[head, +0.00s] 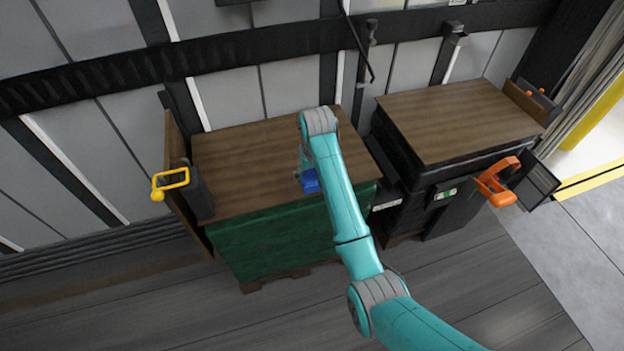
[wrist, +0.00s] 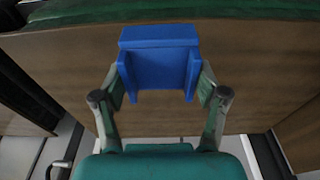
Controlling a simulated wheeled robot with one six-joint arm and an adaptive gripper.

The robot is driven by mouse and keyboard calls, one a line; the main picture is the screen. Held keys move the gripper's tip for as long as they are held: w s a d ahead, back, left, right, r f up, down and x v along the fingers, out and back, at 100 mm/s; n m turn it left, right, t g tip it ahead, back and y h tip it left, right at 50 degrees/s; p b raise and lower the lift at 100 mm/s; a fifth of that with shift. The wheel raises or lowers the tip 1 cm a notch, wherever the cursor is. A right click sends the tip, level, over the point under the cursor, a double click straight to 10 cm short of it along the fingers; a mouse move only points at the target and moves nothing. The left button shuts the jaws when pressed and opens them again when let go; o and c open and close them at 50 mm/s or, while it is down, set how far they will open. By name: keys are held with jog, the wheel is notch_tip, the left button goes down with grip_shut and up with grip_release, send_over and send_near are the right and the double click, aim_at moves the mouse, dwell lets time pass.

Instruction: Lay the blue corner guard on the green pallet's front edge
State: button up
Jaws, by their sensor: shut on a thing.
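The blue corner guard (head: 311,181) shows in the head view near the front edge of the green pallet, partly hidden by my arm. In the wrist view the blue corner guard (wrist: 158,62) sits between the two fingers of my gripper (wrist: 158,85), which is shut on it. The green pallet (head: 270,243) has a brown wooden top and a green front side. In the wrist view its green side (wrist: 240,11) runs along the top of the picture, beyond the guard. I cannot tell whether the guard touches the pallet. My gripper is mostly hidden behind my arm in the head view.
A second stack (head: 460,120) with a wooden top and black sides stands to the right. A yellow handle (head: 171,181) is at the left and an orange handle (head: 495,185) at the right. Grey floor (head: 170,305) lies clear in front.

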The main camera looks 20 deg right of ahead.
aim_at(312, 178)
jog(key=shift+f, duration=1.35)
jog(key=shift+f, duration=0.6)
jog(key=o, duration=1.1)
jog(key=shift+o, duration=0.2)
